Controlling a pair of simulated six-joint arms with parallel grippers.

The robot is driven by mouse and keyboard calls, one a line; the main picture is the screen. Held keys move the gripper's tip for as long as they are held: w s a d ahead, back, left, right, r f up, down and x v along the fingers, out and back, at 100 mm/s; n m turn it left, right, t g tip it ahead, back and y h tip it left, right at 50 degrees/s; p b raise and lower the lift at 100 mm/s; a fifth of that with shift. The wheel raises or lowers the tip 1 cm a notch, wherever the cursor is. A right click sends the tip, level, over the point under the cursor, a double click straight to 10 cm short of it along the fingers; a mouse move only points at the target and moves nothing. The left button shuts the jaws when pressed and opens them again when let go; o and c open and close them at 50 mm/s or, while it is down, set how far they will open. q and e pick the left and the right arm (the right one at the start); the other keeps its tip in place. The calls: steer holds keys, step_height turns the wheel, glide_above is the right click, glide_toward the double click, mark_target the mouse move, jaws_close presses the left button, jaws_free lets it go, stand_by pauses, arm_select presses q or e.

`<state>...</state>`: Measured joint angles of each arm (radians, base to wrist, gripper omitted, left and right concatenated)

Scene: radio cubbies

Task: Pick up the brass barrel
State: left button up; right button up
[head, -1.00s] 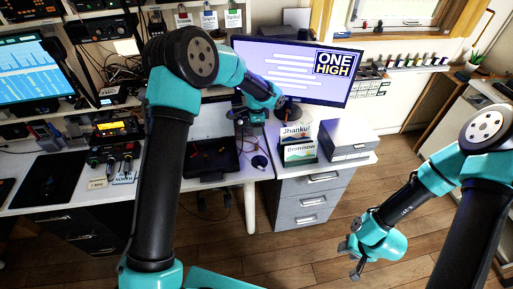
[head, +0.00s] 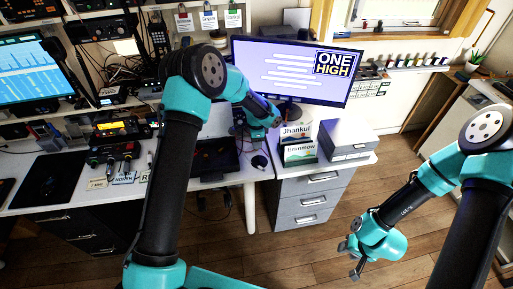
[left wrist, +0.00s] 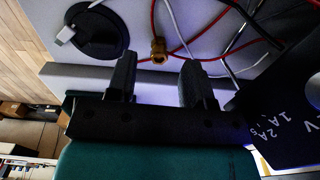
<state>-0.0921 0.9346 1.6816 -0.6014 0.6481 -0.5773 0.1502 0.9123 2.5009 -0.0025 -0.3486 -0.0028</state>
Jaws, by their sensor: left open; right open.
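The brass barrel (left wrist: 158,48) is a small gold-brown piece on the pale desk surface, in the left wrist view. Red and white leads run close beside it. My left gripper (left wrist: 156,72) is open, and the barrel shows between its two dark fingertips, a little beyond them. In the head view my left gripper (head: 257,132) is over the desk in front of the monitor, its fingertips hard to make out; I cannot pick out the barrel there. My right gripper (head: 350,259) is open and empty, out over the wooden floor.
A black round grommet (left wrist: 97,35) with a white plug lies left of the barrel. A black panel (left wrist: 288,105) with white lettering is at right. In the head view a dark tray (head: 213,177), name cards (head: 298,152) and a grey box (head: 346,139) are near my left gripper.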

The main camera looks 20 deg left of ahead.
arm_select(q)
step_height(320, 180, down, 3)
steer(key=shift+f, duration=0.2)
stand_by(0.4)
jaws_close()
